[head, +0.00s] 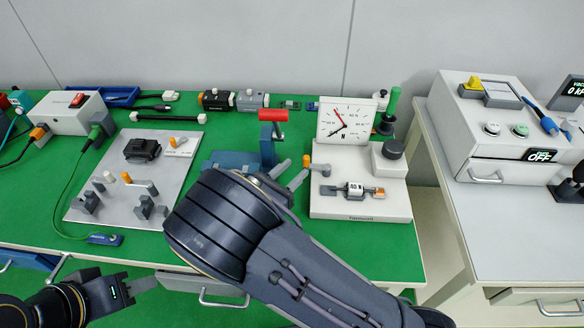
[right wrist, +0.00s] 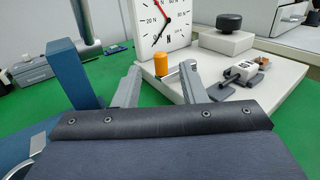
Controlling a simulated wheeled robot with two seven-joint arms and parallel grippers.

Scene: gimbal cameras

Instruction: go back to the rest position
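My right arm reaches in from the bottom of the head view, and its gripper (head: 296,169) is over the green bench just left of the white force gauge stand (head: 330,207). In the right wrist view its two fingers (right wrist: 160,72) are apart with nothing held. An orange-capped lever (right wrist: 161,63) on the stand shows beyond the gap between them; contact is not visible. My left gripper (head: 145,284) is low at the left, in front of the bench edge, near the drawers. Its fingers look close together, but their opening is unclear. No object shows in it.
A blue vise (head: 268,148) with a red handle stands close left of my right gripper. A grey plate (head: 112,207) with fixtures lies at the left. A white power box (head: 68,113) is behind it. A second bench (head: 515,240) stands at the right across a gap.

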